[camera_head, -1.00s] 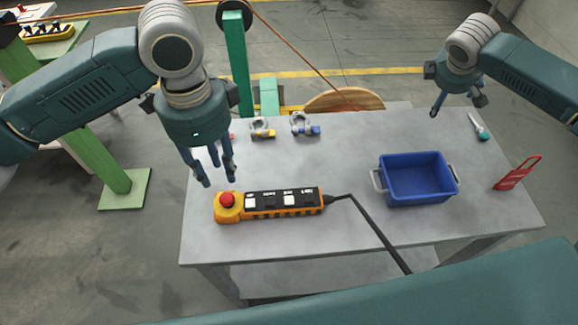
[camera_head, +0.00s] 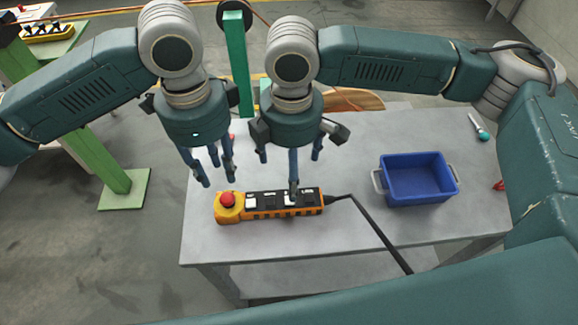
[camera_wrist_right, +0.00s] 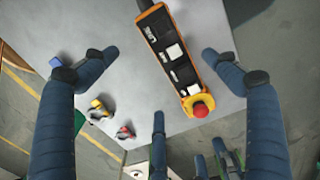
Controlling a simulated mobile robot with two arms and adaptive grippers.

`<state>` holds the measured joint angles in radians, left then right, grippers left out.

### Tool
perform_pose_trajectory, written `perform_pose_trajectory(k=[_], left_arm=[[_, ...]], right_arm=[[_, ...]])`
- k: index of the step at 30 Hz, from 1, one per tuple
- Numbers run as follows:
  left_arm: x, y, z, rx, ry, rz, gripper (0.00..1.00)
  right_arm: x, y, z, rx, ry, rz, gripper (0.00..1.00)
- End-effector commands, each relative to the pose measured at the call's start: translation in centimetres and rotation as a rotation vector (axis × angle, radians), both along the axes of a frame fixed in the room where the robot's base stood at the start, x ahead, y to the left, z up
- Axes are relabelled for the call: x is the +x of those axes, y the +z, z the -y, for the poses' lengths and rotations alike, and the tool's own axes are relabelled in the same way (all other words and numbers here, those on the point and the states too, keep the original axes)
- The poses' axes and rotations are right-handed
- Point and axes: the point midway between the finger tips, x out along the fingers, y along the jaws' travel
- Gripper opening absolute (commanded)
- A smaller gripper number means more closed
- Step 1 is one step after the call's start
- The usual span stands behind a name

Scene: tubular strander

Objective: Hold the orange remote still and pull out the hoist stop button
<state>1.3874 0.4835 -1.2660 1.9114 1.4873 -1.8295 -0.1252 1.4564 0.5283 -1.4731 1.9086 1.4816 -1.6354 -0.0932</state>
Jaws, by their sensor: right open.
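The orange remote (camera_head: 265,214) lies on the grey table (camera_head: 340,238), with its red stop button (camera_head: 228,199) at the left end. In the right wrist view the remote (camera_wrist_right: 156,60) and its button (camera_wrist_right: 201,110) show from above. My left gripper (camera_head: 212,178) is open and empty above the button end. My right gripper (camera_head: 291,168) is open over the remote's cable half; its front finger overlaps the remote there, and I cannot tell whether it touches. In the right wrist view its fingers (camera_wrist_right: 160,62) stand apart with the remote between and beyond them.
A black cable (camera_head: 372,228) runs from the remote's right end over the table's front edge. A blue bin (camera_head: 417,181) stands to the right, and a teal-handled tool (camera_head: 482,134) lies at the back right. Shackles lie at the back left in the right wrist view (camera_wrist_right: 100,108).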

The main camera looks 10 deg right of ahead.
Motion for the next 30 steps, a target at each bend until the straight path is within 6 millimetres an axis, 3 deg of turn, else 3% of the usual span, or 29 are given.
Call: perform_pose_trajectory(k=[5,21,30], left_arm=[[0.0,0.0,0.0,0.000,0.000,0.000,0.31],[0.0,0.0,0.0,0.000,0.000,0.000,0.31],[0.0,0.0,0.0,0.000,0.000,0.000,0.31]], right_arm=[[-0.8,-0.9,-0.4,-0.006,0.018,-0.014,0.86],[-0.7,-9.6,-0.4,-0.005,0.016,-0.013,0.86],[-0.7,-10.8,-0.4,-0.004,0.017,-0.010,0.86]])
